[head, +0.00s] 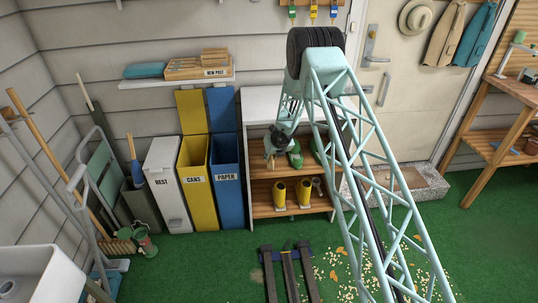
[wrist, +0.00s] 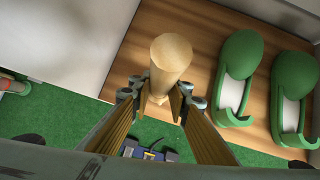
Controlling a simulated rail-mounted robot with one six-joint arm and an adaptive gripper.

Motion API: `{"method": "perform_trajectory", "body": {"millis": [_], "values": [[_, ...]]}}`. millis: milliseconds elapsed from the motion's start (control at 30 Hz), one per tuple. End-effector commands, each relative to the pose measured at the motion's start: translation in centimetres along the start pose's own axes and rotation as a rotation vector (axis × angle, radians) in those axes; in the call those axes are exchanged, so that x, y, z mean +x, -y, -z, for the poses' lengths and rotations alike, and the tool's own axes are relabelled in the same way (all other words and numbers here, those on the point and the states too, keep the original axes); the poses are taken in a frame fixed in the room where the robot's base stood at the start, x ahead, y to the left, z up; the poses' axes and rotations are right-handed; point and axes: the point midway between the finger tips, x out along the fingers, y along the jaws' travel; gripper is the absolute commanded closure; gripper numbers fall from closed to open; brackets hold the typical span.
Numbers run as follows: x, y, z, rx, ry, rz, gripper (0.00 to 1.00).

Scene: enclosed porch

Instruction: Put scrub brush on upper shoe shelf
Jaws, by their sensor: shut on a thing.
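My gripper (wrist: 160,105) is shut on the scrub brush (wrist: 171,58), a pale wooden piece with a rounded end. In the head view my gripper (head: 272,148) is at the front left of the upper shoe shelf (head: 262,169), partly hidden by my arm. In the wrist view the brush overlaps the bare wooden board of the upper shelf (wrist: 198,30), left of a pair of green clogs (wrist: 238,75). I cannot tell whether the brush touches the board. Its bristles are not clearly visible.
The lower shelf (head: 262,208) holds yellow boots (head: 279,194). The blue paper bin (head: 226,180) stands just left of the shoe cabinet, whose side wall (wrist: 75,40) is close on the left. Clear board lies between that wall and the clogs. Green floor lies in front.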

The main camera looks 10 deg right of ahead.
Motion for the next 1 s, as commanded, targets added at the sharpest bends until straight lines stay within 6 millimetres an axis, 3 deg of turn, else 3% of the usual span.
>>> {"method": "perform_trajectory", "body": {"millis": [433, 1000], "values": [[0.1, 0.0, -0.2, 0.000, 0.001, 0.000, 0.95], [1.1, 0.0, -2.2, 0.000, 0.001, 0.000, 0.95]]}}
